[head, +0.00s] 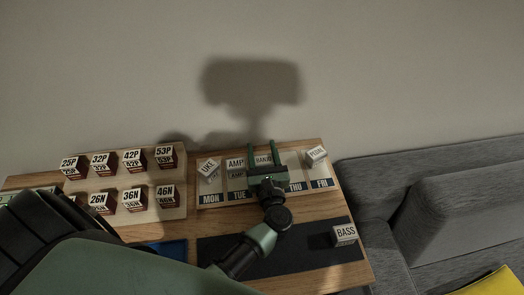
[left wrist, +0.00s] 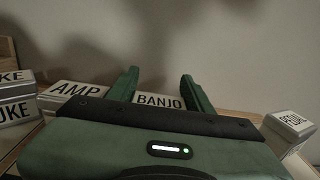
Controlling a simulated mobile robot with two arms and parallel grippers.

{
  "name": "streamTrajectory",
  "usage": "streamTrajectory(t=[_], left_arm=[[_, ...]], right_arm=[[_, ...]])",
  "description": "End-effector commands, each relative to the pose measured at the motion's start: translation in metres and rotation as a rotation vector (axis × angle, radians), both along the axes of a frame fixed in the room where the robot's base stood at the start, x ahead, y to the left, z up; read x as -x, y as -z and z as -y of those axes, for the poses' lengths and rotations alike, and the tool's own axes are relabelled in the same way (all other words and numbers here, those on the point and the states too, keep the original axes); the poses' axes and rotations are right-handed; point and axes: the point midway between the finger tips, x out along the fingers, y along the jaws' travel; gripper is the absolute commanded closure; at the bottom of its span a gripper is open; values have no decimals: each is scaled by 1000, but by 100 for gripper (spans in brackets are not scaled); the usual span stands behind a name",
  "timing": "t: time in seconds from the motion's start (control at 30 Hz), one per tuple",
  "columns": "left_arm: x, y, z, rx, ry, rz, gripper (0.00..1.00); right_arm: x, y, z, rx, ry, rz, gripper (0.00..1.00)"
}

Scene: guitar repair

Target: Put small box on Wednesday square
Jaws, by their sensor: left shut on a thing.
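My left gripper (head: 262,148) is over the day board (head: 222,204), in the column between TUE and THU. Its two green fingers are shut on a small white box labelled BANJO (head: 263,160). The BANJO box also shows between the fingers in the left wrist view (left wrist: 158,101). The gripper body covers the Wednesday square and its label. I cannot tell whether the box touches the board. My right gripper is not in view.
The UKE box (head: 208,167) is in the MON column, the AMP box (head: 235,164) in TUE. Another white box (head: 316,154) is in FRI. The BASS box (head: 344,235) sits on the dark mat (head: 315,250). Several numbered boxes stand on a board (head: 178,212) at left.

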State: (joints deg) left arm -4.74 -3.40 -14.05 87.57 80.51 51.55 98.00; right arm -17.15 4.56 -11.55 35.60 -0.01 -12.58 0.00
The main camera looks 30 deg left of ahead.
Motion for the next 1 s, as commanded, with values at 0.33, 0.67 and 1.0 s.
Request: streamTrajectory(t=[0.33,0.67,1.0], left_arm=[[0,2,0,0,0,0,40],[23,4,17,3,0,-3,40],[58,1,44,1,0,-2,40]], right_arm=[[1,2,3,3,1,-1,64],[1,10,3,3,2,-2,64],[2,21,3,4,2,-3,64]])
